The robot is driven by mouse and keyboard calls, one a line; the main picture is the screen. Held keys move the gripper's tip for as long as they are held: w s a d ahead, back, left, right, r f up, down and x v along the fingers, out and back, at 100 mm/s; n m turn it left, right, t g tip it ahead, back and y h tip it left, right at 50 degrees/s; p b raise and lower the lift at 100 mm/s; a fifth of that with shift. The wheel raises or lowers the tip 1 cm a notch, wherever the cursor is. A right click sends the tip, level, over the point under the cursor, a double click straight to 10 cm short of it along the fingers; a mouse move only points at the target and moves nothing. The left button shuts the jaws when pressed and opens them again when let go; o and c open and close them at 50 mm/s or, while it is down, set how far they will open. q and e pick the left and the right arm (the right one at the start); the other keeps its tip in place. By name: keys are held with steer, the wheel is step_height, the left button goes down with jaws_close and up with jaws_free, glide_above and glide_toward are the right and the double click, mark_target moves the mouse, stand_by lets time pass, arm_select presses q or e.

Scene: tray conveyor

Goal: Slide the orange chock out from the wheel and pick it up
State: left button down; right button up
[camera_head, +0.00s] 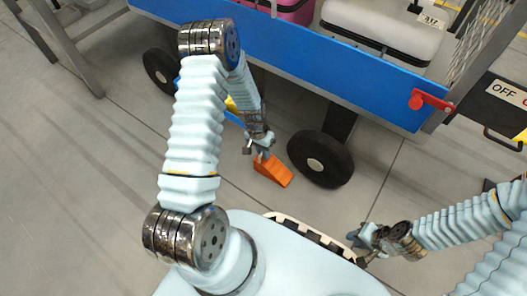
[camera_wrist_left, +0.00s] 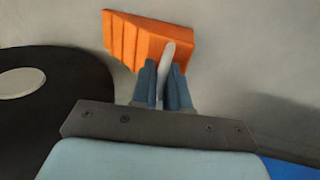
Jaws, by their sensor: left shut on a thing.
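The orange chock (camera_head: 274,172) is a ridged wedge just left of the near black wheel (camera_head: 319,159) of the blue cart. My left gripper (camera_head: 262,152) is at the chock's upper end, shut on its pale handle. In the left wrist view, the handle (camera_wrist_left: 167,60) stands between the fingers (camera_wrist_left: 163,82), with the chock (camera_wrist_left: 140,38) beyond. A narrow strip of floor shows between chock and wheel (camera_wrist_left: 40,105) there. I cannot tell whether the chock touches the floor. My right gripper (camera_head: 359,248) is open and empty at the lower right.
The blue cart (camera_head: 290,50) carries cases and has a red lever (camera_head: 430,101) at its right corner. A second black wheel (camera_head: 160,72) is farther left. A panel marked OFF (camera_head: 506,95) stands at the right.

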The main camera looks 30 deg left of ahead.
arm_select(q)
steer(key=c, duration=1)
jaws_free()
steer(key=shift+c, duration=0.2)
step_height(320, 180, up, 14)
steer(key=a+p, duration=0.2)
steer(key=p, duration=0.1)
steer(key=shift+a+f, duration=0.2)
steer(key=shift+a, duration=0.15)
